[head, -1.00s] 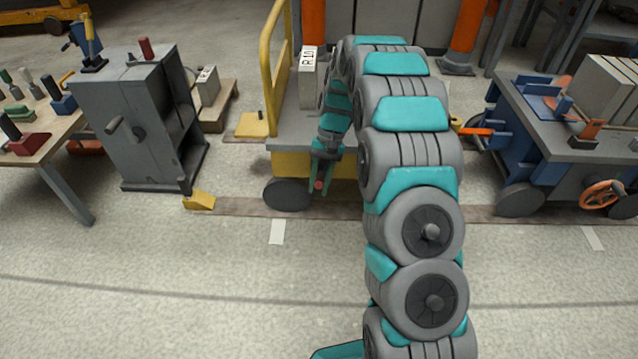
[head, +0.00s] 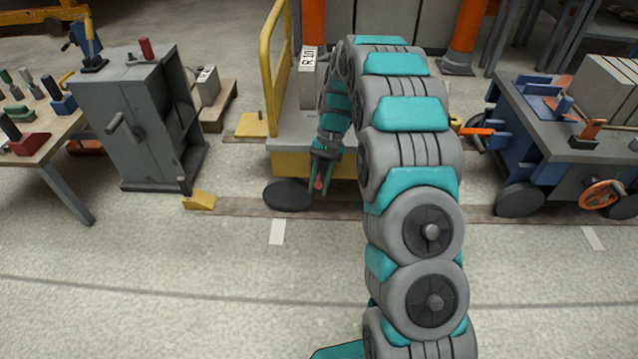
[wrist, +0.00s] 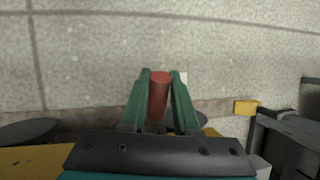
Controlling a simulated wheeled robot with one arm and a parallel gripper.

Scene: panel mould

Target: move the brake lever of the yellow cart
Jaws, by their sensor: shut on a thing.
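The yellow cart (head: 290,164) stands behind my arm, with a grey deck and a tall yellow handle rail on its left. My gripper (head: 319,186) is at the cart's near side, close to its dark front wheel (head: 287,194). In the wrist view my gripper (wrist: 160,90) has its two green fingers on either side of a red lever grip (wrist: 159,96) and is shut on it. The red grip also shows as a small spot in the head view (head: 319,184). The lever's lower part is hidden, and my arm covers the cart's right part.
A grey cabinet (head: 128,125) and a yellow wedge (head: 199,200) are left of the cart. A blue cart (head: 560,180) with an orange handwheel (head: 601,194) stands at the right. A workbench (head: 50,140) is at far left. The floor in front is clear.

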